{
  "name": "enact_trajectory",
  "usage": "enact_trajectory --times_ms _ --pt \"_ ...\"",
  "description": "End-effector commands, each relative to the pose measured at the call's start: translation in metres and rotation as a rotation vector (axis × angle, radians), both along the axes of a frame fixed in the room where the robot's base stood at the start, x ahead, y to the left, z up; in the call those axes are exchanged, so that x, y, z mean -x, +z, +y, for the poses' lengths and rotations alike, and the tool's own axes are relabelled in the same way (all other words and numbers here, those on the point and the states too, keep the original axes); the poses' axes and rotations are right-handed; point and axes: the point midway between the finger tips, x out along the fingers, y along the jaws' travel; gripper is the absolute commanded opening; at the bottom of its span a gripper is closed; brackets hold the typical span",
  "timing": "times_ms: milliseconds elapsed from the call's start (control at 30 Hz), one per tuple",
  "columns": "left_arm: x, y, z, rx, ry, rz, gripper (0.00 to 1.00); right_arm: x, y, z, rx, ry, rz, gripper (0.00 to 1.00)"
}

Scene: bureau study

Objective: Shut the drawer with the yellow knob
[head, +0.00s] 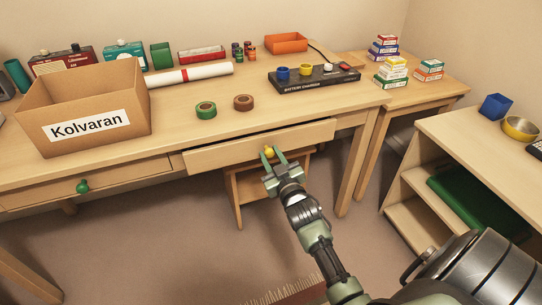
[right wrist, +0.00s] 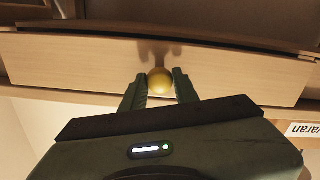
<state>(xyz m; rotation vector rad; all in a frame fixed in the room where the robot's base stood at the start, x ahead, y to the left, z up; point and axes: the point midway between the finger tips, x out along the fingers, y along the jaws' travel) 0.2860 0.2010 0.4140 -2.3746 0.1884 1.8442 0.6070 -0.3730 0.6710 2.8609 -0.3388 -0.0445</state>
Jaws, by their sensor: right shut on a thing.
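The drawer with the yellow knob (head: 225,155) is in the desk front at the middle of the head view. Its front stands out from the desk edge, with a dark gap above it, so it is partly open. The yellow knob (head: 268,149) shows between the fingertips of my right gripper (head: 272,153). In the right wrist view the fingers (right wrist: 159,76) are shut on the yellow knob (right wrist: 160,82), one on each side, in front of the drawer front (right wrist: 70,62). My left gripper is not in view.
A second drawer with a green knob (head: 82,187) is at the left. The desk top bears a cardboard box (head: 78,95), tape rolls (head: 205,110) and a battery charger (head: 315,78). A low shelf (head: 420,190) stands at the right. The floor before the desk is mostly clear.

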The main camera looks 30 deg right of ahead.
Motion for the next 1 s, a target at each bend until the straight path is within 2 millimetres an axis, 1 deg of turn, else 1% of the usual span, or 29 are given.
enact_trajectory --times_ms 700,767,900,1000 --pt "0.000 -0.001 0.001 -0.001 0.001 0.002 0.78 -0.001 -0.001 0.000 0.000 0.001 0.000 0.00" --pt "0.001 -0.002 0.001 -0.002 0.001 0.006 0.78 -0.007 -0.001 -0.001 -0.001 0.001 0.000 0.00" --pt "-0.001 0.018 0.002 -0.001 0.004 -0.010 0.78 -0.031 -0.002 -0.007 -0.001 0.001 -0.001 0.00" --pt "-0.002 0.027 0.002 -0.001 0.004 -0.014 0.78 -0.042 -0.001 -0.010 -0.001 0.001 0.000 0.00"
